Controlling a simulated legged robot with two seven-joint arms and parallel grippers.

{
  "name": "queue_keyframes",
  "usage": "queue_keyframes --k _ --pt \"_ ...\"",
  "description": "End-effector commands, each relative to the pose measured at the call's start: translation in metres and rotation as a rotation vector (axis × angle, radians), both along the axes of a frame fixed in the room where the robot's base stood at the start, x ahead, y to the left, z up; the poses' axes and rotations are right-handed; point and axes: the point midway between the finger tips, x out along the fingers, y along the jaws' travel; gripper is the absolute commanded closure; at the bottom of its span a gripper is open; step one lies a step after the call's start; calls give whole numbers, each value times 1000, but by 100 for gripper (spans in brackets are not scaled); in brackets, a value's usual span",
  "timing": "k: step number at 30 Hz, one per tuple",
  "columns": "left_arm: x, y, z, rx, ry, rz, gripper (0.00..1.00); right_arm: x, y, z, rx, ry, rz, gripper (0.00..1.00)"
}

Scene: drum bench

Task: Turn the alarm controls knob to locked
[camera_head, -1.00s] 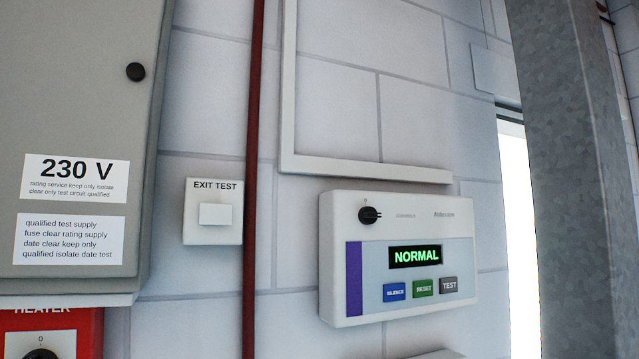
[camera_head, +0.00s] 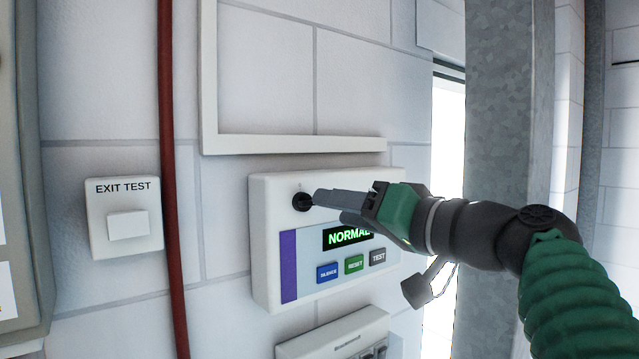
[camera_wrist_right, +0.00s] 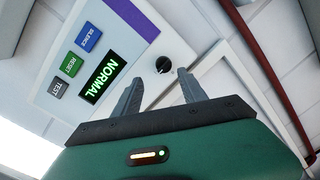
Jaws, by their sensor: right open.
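The alarm panel (camera_head: 266,262) is a white wall box with a green NORMAL display and blue, green and grey buttons. Its black round knob (camera_head: 302,202) sits at the upper left of the face; it also shows in the right wrist view (camera_wrist_right: 163,65). My right gripper (camera_head: 318,196) reaches in from the right, its grey fingertips close to the knob in the head view. In the right wrist view my right gripper (camera_wrist_right: 158,84) is open, with the knob just beyond and between the fingertips, apparently not gripped. The printing beside the knob is hidden by the gripper. My left gripper is not in view.
An EXIT TEST switch (camera_head: 124,219) and a red vertical pipe (camera_head: 172,180) are left of the panel. White trunking (camera_head: 295,143) runs above it. Another white box (camera_head: 335,337) is below. A metal column (camera_head: 497,100) stands to the right.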

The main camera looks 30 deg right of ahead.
Motion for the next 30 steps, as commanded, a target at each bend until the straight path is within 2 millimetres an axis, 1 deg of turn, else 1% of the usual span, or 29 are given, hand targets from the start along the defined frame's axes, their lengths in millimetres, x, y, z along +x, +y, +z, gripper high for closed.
queue_keyframes --k 1,4,7,11,17,20,28,29,30 --pt "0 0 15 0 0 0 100 11 2 8 2 1 2 51" --pt "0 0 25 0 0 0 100 31 5 6 2 2 1 51" --pt "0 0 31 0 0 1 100 44 5 4 2 1 1 51" --pt "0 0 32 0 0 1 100 50 6 1 1 -1 -1 51" --pt "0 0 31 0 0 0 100 51 5 -1 1 -1 -1 51" --pt "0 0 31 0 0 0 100 51 6 -1 1 0 0 62" --pt "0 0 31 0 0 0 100 51 5 -1 2 1 -3 98" --pt "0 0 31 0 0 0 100 51 5 -1 2 1 -2 100" --pt "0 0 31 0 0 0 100 51 5 -1 2 1 -2 100"
